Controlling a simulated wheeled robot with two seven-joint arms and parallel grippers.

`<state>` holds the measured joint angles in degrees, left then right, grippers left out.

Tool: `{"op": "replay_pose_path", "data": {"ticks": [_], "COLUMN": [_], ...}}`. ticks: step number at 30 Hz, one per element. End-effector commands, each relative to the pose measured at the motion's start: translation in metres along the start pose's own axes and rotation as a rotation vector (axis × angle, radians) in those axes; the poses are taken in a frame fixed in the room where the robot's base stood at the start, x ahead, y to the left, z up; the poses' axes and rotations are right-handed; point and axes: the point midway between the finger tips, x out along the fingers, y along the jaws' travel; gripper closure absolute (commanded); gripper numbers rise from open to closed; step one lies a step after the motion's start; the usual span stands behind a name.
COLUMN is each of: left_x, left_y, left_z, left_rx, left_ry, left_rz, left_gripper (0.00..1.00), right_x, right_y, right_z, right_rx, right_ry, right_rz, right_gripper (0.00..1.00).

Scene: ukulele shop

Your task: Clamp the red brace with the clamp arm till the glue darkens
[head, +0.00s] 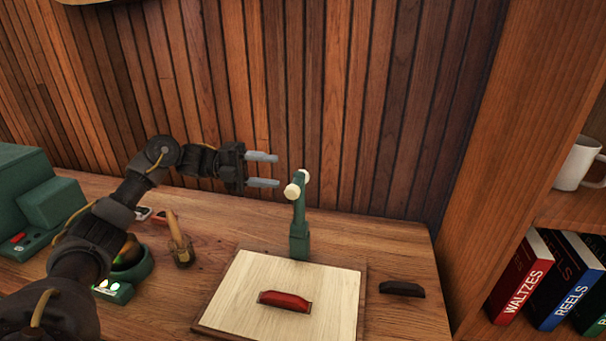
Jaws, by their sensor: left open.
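The red brace (285,301) lies on a pale wooden board (330,280) on the bench. The green clamp arm (299,222) stands upright at the board's back edge, with cream knobs at its top. It is raised, apart from the brace. My left gripper (263,170) is open and empty, just left of the clamp's top knobs, its fingers pointing right. I cannot tell whether a finger touches a knob. The glue cannot be made out around the brace. My right gripper is not in view.
A dark brace-like block (402,289) lies right of the board. A green machine (40,205), a green round holder (130,265) and a wooden-handled tool (180,245) are at the left. A shelf with books (522,275) and a white mug (578,165) bounds the right.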

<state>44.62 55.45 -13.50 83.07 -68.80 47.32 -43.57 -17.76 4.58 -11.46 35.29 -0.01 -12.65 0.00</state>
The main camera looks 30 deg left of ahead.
Motion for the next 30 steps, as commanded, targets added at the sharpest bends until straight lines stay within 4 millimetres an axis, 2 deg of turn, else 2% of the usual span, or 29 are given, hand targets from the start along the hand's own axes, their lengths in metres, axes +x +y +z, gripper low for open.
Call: {"op": "replay_pose_path", "data": {"ticks": [1, 6, 13, 18, 26, 30], "left_x": [0.010, 0.042, 0.074, 0.084, 0.085, 0.085], "left_y": [-0.004, -0.005, -0.003, -0.001, 0.000, 0.000], "left_z": [-0.001, -0.001, -0.001, -0.001, 0.000, 0.000], "left_rx": [-0.002, -0.002, -0.003, -0.002, -0.002, -0.002], "left_ry": [0.003, 0.000, -0.002, -0.004, -0.005, -0.005], "left_rz": [-0.003, -0.003, -0.002, 0.000, 0.000, 0.000], "left_gripper": [0.50, 0.50, 0.50, 0.50, 0.50, 0.66], "right_x": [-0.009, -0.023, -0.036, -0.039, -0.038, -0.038], "right_y": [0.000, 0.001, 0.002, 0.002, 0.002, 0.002], "right_z": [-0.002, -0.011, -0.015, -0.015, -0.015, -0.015], "right_rx": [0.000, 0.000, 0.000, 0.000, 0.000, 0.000], "right_ry": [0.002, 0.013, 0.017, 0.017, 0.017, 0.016], "right_rz": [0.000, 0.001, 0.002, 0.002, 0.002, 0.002], "right_gripper": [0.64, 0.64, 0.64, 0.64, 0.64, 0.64]}}
